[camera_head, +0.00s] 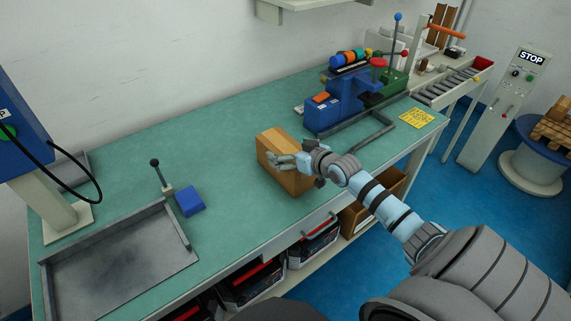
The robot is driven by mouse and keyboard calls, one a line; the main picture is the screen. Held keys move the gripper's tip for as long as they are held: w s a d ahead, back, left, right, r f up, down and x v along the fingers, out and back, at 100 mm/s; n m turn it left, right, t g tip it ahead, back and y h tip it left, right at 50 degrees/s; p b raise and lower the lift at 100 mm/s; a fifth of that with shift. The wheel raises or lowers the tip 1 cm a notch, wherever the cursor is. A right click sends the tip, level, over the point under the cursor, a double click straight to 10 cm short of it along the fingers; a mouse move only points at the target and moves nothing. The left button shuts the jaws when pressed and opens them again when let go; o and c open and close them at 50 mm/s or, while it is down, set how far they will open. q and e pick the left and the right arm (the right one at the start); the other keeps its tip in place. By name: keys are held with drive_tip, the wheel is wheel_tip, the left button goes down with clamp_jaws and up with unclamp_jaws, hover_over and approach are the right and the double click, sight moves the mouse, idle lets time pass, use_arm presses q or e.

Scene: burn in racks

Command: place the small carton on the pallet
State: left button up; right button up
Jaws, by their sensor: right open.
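A small brown carton (269,141) with a lighter stripe stands on the green workbench near its middle. My right gripper (281,161) reaches in from the lower right. Its jaws are open at the carton's front right side and cover part of it. I cannot tell whether the fingers touch the carton. A wooden, pallet-like stack (553,130) sits on a blue and white round stand (530,165) at the far right edge, partly cut off. My left gripper is not in view.
A blue machine (340,103) stands behind the carton to the right. A grey tray (120,262), a blue block (190,201) and a small lever (161,175) lie to the left. A STOP panel (513,95) stands right. The bench between tray and carton is mostly clear.

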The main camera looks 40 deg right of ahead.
drive_tip(key=shift+s+r, duration=0.1)
drive_tip(key=shift+s, duration=0.05)
drive_tip(key=c, duration=2)
drive_tip(key=shift+r, duration=0.1)
drive_tip(key=shift+c, duration=0.2)
